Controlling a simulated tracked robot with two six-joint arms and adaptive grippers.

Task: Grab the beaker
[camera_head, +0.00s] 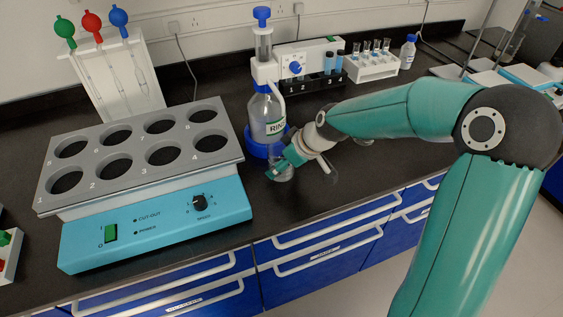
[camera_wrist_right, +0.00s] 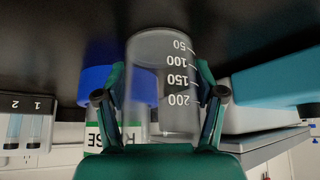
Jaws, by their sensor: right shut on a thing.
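The beaker (camera_wrist_right: 160,85) is a clear glass cylinder with white volume marks, seen upside down in the right wrist view, as the surroundings are. In the head view it shows as a small clear shape (camera_head: 283,174) at my right gripper (camera_head: 281,168), in front of the rinse bottle, partly hidden by the fingers. In the right wrist view my right gripper (camera_wrist_right: 159,84) has one finger on each side of the beaker and is shut on it. I cannot tell whether the beaker's base touches the dark counter. My left gripper is not in view.
The rinse bottle (camera_head: 262,112) with a blue base stands just behind the beaker. The teal heating bath (camera_head: 155,228) with its grey holed top is to the left. A white vial rack (camera_head: 371,68) and a reagent bottle (camera_head: 408,52) stand at the back. The counter's front edge is close.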

